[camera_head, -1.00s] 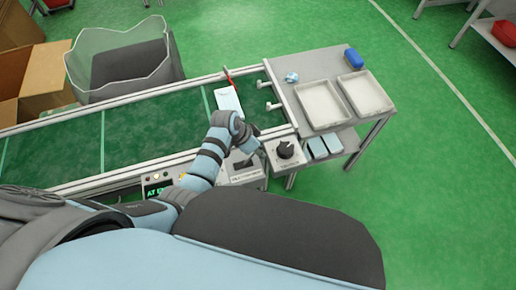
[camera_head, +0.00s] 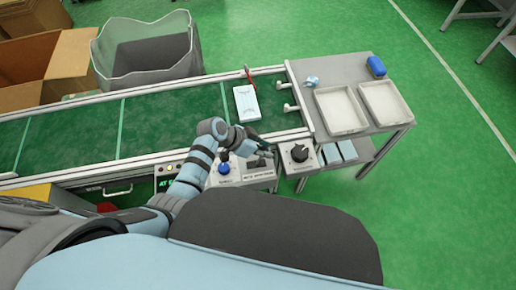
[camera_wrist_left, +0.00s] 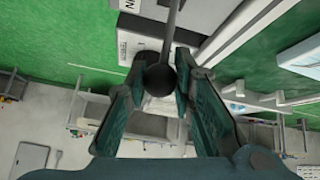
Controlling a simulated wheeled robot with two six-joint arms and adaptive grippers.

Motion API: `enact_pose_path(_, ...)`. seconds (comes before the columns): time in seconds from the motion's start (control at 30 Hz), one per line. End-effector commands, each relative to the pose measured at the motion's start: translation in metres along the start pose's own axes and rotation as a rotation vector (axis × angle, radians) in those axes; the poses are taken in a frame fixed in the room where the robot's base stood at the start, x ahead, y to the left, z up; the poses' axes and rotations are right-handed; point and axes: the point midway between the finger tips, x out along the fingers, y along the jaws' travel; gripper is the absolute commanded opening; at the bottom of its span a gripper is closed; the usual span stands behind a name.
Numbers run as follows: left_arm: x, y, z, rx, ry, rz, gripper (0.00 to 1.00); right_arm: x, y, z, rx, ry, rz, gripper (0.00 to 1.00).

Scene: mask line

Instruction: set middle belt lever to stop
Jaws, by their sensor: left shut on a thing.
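The lever shows in the left wrist view as a grey rod ending in a dark ball knob (camera_wrist_left: 160,78). The knob sits between the two fingers of my left gripper (camera_wrist_left: 165,88), which is shut on it. In the head view my left gripper (camera_head: 262,152) is over the right part of a grey control box (camera_head: 244,176) at the belt's near side; the arm and gripper hide most of the lever there. The box's lettering is too small to read. My right gripper is not in view.
A blue knob (camera_head: 224,168) is left of the gripper, and a box with a dark rotary dial (camera_head: 299,153) is right of it. A white pack (camera_head: 246,103) lies on the green belt (camera_head: 80,136). Two white trays (camera_head: 341,110) stand on the grey table.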

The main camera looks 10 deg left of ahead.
Motion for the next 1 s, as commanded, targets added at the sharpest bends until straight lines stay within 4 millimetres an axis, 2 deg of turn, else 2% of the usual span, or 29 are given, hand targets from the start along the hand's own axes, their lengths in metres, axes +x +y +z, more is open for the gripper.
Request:
enact_pose_path(0.43, -0.015, -0.004, 0.010, 0.019, -0.007, 0.004, 0.00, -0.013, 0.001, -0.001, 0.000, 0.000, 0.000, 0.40)
enact_pose_path(0.97, -0.016, -0.006, 0.014, 0.019, -0.008, 0.004, 0.00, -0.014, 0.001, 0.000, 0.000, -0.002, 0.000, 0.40)
enact_pose_path(1.0, -0.016, -0.005, 0.014, 0.019, -0.009, 0.004, 0.26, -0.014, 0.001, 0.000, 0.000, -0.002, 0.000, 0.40)
